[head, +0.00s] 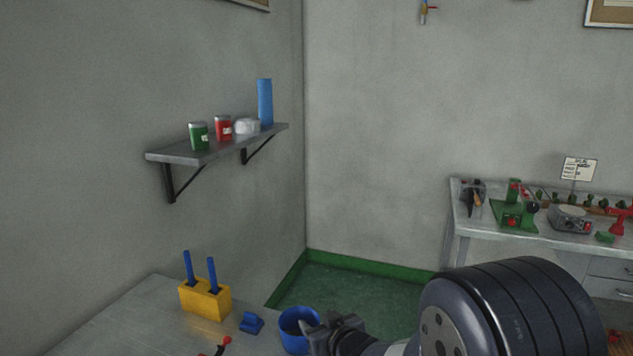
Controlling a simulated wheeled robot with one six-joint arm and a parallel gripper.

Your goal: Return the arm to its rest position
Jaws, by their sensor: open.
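My arm reaches in from the lower right, with a large dark joint in front of the camera. My gripper (318,336) is open at the bottom middle. In the picture its fingers overlap the right side of a blue cup (291,328) on the near table. I cannot tell whether they touch it. No object shows between the fingers. The lower part of the gripper and cup is cut off by the bottom edge.
The near table (130,318) holds a yellow block (206,300) with two blue rods and a small blue piece (251,323). A wall shelf (190,156) holds cans. A cluttered workbench (470,222) stands at right. Green floor (350,290) lies clear between.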

